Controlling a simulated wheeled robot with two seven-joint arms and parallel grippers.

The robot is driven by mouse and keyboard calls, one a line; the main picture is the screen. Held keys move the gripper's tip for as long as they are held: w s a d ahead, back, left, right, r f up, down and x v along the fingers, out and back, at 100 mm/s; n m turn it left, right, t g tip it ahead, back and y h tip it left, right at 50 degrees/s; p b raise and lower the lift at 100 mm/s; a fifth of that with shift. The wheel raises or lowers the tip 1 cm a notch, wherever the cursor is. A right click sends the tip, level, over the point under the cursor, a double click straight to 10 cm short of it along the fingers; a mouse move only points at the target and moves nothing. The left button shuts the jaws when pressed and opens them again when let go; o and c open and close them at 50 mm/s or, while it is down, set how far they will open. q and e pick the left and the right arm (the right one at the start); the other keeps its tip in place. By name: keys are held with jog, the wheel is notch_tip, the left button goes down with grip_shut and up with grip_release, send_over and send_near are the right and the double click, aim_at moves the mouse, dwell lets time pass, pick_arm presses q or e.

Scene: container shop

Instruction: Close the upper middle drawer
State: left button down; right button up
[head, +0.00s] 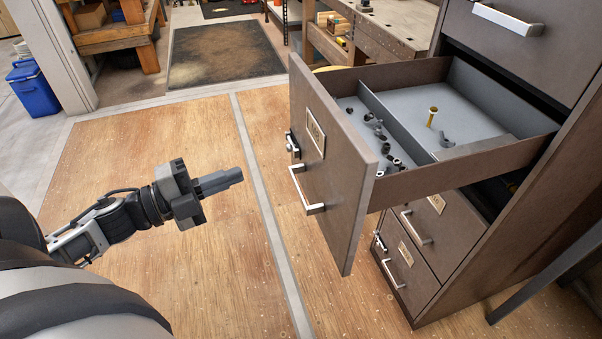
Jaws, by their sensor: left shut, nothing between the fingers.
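The upper middle drawer (330,160) stands pulled far out of the brown cabinet (510,215). Its front has a silver bar handle (305,190), a label holder and a small latch. Inside are a grey divider, several small dark parts and a yellow-topped piece. My left gripper (236,177) is shut and empty, to the left of the drawer front and apart from it, with its fingers pointing right towards the front. My right gripper is not in view.
A closed drawer (520,40) is above the open one. Lower drawers (420,232) sit below it, one slightly out. Wooden floor between my left arm and the cabinet is clear. A workbench (390,30), dark mat (222,50) and blue bin (33,88) are farther back.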

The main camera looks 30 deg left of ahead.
pick_arm(q)
jog(key=m+g+h, duration=0.2)
jog(key=m, duration=0.2)
jog(key=b, duration=0.1)
send_near(317, 156)
jog(key=x, duration=0.5)
jog(key=shift+w+d, duration=0.15)
jog(key=shift+w, duration=0.15)
jog(key=shift+w+d, duration=0.4)
jog(key=shift+w, duration=0.05)
